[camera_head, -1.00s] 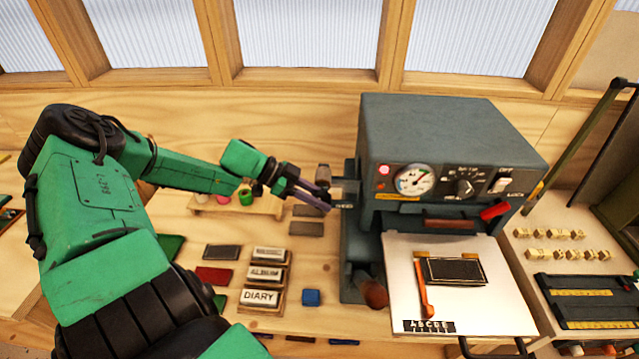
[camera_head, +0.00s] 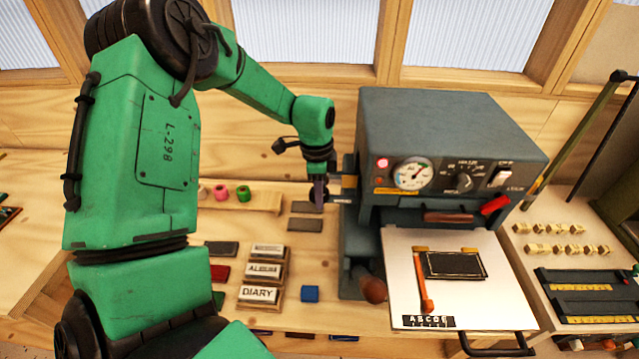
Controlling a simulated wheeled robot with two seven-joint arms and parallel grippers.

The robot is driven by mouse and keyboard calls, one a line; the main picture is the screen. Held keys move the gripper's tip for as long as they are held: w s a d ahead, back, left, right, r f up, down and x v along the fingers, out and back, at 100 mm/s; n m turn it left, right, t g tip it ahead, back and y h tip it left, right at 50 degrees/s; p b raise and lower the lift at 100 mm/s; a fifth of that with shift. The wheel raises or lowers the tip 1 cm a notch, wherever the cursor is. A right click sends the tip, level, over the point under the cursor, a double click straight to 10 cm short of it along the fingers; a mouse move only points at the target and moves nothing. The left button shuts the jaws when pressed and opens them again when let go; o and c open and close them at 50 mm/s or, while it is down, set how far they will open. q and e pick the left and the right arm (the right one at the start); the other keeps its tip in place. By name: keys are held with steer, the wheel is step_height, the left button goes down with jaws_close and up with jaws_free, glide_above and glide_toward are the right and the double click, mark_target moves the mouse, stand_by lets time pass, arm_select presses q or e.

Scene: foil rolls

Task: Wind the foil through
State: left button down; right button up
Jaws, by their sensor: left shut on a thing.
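The grey foil machine (camera_head: 450,125) stands right of centre, with a gauge and switches on its front. A gold-coloured foil roll (camera_head: 349,181) shows at its left side. My left gripper (camera_head: 319,193) comes down from above beside that side, its fingers shut on a small dark knob (camera_head: 325,199) just left of the roll. The fingers and wrist partly hide the knob, and the foil's path inside the machine is hidden. My right gripper is not in view.
Small pink and green rolls (camera_head: 222,193) stand on a wooden rack (camera_head: 262,203) behind my left arm. Label blocks, including a DIARY block (camera_head: 259,294), and a blue block (camera_head: 310,293) lie in front. A white plate (camera_head: 400,260) with a dark framed piece (camera_head: 452,265) extends from the machine.

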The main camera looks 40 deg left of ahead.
arm_select(q)
steer(key=shift+s+f+g+y+b, duration=0.1)
steer(key=shift+f+g+y+b, duration=0.15)
steer(key=shift+g+y+b, duration=0.45)
steer(key=shift+y, duration=0.3)
steer(key=c, duration=0.6)
jaws_free()
steer(key=shift+d+r, duration=0.1)
steer(key=shift+c, duration=0.2)
steer(key=shift+r, duration=0.1)
steer(key=shift+r, duration=0.15)
steer(key=shift+w, duration=0.2)
